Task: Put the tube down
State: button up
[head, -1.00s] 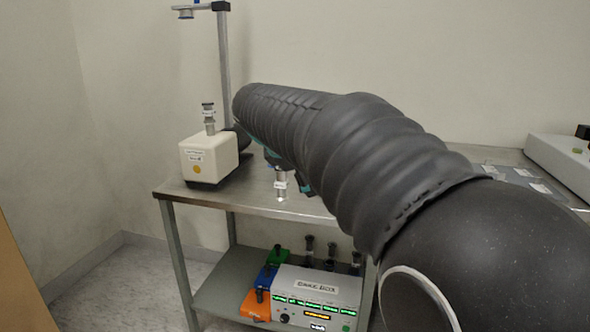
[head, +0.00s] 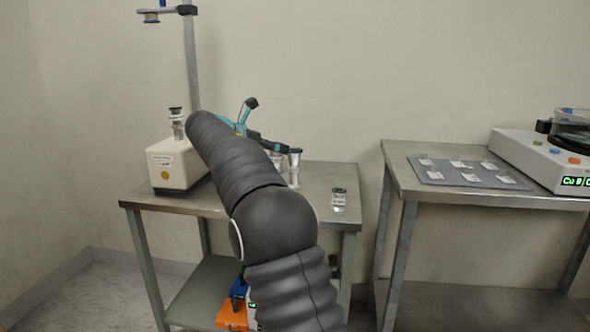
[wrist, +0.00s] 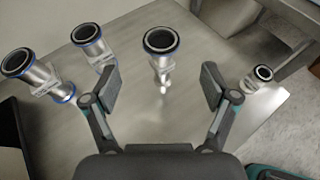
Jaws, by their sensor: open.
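In the wrist view a metal tube (wrist: 160,62) with a dark open top stands on the steel tabletop between my fingers. There is a gap on both sides. My gripper (wrist: 158,86) is open and empty around it. In the head view my gripper (head: 268,127) is spread above the cart, partly behind my arm, by a standing tube (head: 293,173). Two metal tubes with blue rings, a near one (wrist: 92,45) and a far-left one (wrist: 38,75), show left in the wrist view. A small tube (wrist: 263,74) stands at the right near the table edge.
A white box (head: 177,166) with a tube on top and a tall post stands at the cart's left. Coloured blocks (head: 232,315) sit on the lower shelf. A second table to the right holds a grey mat (head: 440,174) with labelled pieces and a white device (head: 530,160).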

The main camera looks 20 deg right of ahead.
aim_at(291, 151)
jog(key=b+x, duration=0.1)
jog(key=x, duration=0.8)
jog(key=shift+s+d+f, duration=0.1)
jog(key=shift+d, duration=0.05)
grip_shut()
